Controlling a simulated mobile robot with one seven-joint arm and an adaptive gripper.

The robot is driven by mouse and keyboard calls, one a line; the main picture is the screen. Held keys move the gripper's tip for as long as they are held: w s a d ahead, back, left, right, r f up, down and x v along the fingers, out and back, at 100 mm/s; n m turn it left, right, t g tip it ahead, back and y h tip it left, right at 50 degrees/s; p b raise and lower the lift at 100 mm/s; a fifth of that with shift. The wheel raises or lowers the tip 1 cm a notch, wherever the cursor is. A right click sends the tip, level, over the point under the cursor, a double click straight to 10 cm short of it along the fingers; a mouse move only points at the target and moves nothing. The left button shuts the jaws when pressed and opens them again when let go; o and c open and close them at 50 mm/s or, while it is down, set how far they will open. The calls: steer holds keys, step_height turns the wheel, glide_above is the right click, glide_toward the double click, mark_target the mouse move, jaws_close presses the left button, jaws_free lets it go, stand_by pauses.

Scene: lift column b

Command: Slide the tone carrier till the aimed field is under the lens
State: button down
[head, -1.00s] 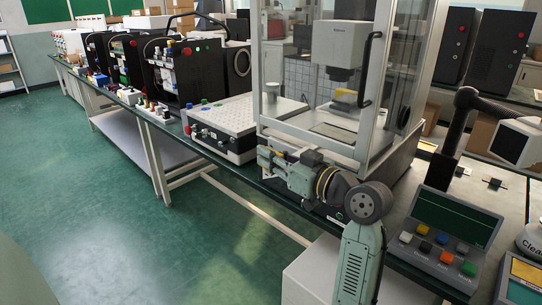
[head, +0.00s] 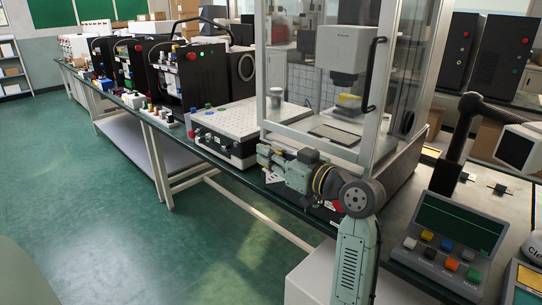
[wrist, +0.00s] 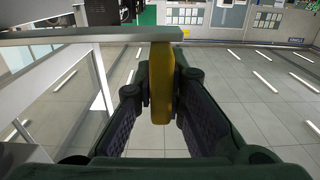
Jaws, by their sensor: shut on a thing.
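My gripper (wrist: 160,90) is shut on a yellow upright piece (wrist: 161,85) in the wrist view, with a finger on each side of it. The piece sits at the right end of a pale grey bar (wrist: 90,37). I cannot tell whether it belongs to the tone carrier. In the head view my gripper (head: 265,156) is small, at the front edge of the bench before the glass-sided enclosure (head: 366,158). A dark flat plate (head: 331,134) lies in front. No tone fields can be made out.
A white perforated box (head: 228,128) stands left of the enclosure. A console with coloured buttons (head: 452,230) and a dark jointed stand (head: 462,135) are at the right. Green floor (head: 110,230) is open at the left.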

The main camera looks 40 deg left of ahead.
steer(key=shift+a, duration=0.1)
steer(key=shift+w+a, duration=0.75)
steer(key=shift+a, duration=0.25)
steer(key=shift+w+a, duration=0.25)
steer(key=shift+a, duration=0.2)
steer(key=shift+w+a, duration=0.2)
steer(key=shift+a, duration=0.25)
steer(key=c, duration=1.6)
jaws_free()
steer(key=shift+o, duration=0.2)
steer(key=shift+f, duration=0.15)
